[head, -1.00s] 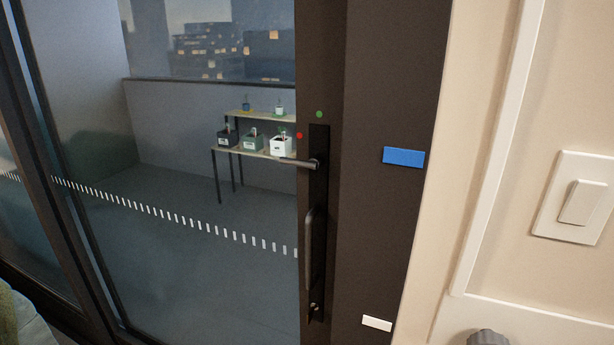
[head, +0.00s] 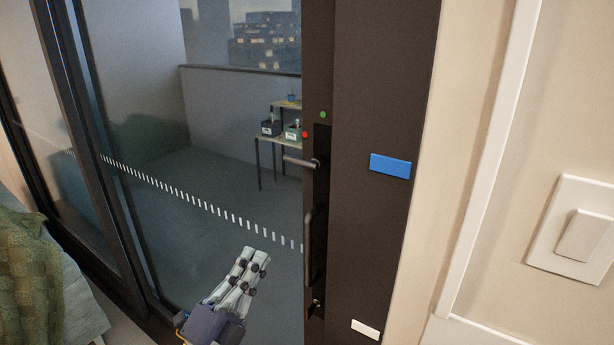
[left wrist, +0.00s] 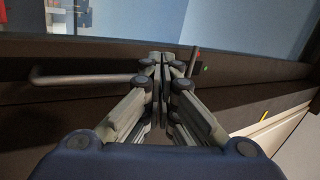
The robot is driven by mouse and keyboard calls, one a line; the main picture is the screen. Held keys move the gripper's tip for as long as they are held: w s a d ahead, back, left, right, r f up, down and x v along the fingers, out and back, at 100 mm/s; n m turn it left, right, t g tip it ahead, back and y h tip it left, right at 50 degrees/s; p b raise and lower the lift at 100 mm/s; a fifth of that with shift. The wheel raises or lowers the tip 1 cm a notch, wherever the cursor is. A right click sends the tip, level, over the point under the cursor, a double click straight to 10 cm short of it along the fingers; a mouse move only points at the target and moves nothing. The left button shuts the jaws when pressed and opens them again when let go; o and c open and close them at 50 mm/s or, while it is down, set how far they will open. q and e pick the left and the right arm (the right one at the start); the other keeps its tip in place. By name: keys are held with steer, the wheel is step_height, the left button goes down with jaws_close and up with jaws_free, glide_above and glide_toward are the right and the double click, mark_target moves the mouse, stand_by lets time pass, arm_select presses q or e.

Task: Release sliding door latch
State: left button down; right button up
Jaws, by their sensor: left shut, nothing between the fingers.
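The sliding door's dark latch lever (head: 300,162) points left from its pivot, roughly level, below a red dot (head: 305,134). A green dot (head: 323,114) sits above the pivot. The vertical pull handle (head: 311,245) is below the lever on the dark door stile. My left gripper (head: 257,253) is shut and empty, in front of the glass, left of the pull handle and well below the lever. In the left wrist view, the pull handle (left wrist: 85,79) lies left of the fingertips and the lever (left wrist: 193,61) just beyond them. My right gripper is not in view.
A blue plate (head: 390,166) and a white plate (head: 365,329) are on the dark frame. A light switch (head: 580,235) is on the wall at right. A green blanket (head: 35,270) lies at lower left. A plant stand (head: 277,136) is behind the glass.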

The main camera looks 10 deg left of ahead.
arm_select(q)
step_height(320, 180, up, 6)
steer(key=s+d+m+h, duration=0.1)
steer(key=s+m, duration=0.1)
steer(key=shift+s+d+m+t+h, duration=0.25)
steer(key=shift+d+m+t+h, duration=0.05)
steer(key=shift+t+h, duration=0.1)
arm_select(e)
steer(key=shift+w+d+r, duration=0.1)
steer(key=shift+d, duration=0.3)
arm_select(q)
steer(key=shift+f, duration=0.1)
steer(key=p, duration=0.6)
glide_toward(300, 164)
steer(key=x, duration=0.5)
steer(key=shift+w+d+r, duration=0.1)
steer(key=shift+w+r, duration=0.15)
steer(key=shift+w, duration=0.05)
steer(key=shift+w+d+r+p, duration=0.2)
steer(key=shift+w+p, duration=0.2)
steer(key=shift+w, duration=0.15)
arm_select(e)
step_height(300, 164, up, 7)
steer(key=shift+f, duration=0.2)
